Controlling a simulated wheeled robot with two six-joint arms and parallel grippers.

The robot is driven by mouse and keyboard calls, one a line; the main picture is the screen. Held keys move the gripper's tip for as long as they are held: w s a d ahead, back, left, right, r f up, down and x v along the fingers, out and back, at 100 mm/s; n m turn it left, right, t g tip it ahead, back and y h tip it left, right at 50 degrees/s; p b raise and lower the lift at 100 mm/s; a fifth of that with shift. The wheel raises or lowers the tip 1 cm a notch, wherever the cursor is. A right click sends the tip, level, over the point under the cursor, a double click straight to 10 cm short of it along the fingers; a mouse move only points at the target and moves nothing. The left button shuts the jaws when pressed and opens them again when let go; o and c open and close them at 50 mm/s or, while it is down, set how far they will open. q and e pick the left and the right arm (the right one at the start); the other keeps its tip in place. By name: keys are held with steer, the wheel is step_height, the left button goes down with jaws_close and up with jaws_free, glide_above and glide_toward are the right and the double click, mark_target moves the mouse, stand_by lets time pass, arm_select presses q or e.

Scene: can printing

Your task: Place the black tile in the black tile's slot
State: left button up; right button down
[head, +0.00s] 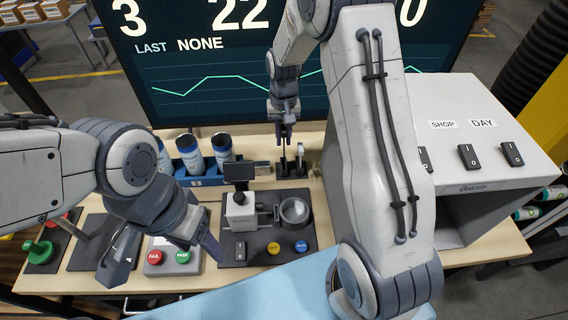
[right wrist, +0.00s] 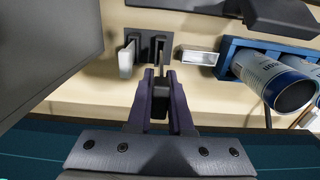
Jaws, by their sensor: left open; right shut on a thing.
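My right gripper (head: 285,137) points down at the back of the table, above a small dark tile holder (head: 291,172). In the right wrist view the gripper (right wrist: 164,82) is shut on a thin black piece (right wrist: 160,92), which looks like the black tile. The tile lines up with the right part of the holder (right wrist: 148,46), close to it; whether it is inside the slot I cannot tell. A white tile (right wrist: 126,59) stands upright in the holder's left part; it also shows in the head view (head: 300,152). My left gripper (head: 163,264) is open and empty above the table's front left.
A blue rack (head: 205,182) with several printed cans stands left of the holder. A dark machine plate (head: 238,250) with buttons lies in front. A grey box with switches (head: 475,190) stands right. A screen (head: 210,80) rises behind. A FAIL/PASS button box (head: 172,258) sits near my left gripper.

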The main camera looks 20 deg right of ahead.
step_height(320, 180, down, 7)
steer(key=shift+r+p, duration=0.1)
steer(key=shift+p, duration=0.85)
steer(key=shift+f, duration=0.25)
steer(key=shift+f, duration=0.1)
steer(key=shift+f, duration=0.1)
steer(key=c, duration=0.8)
jaws_free()
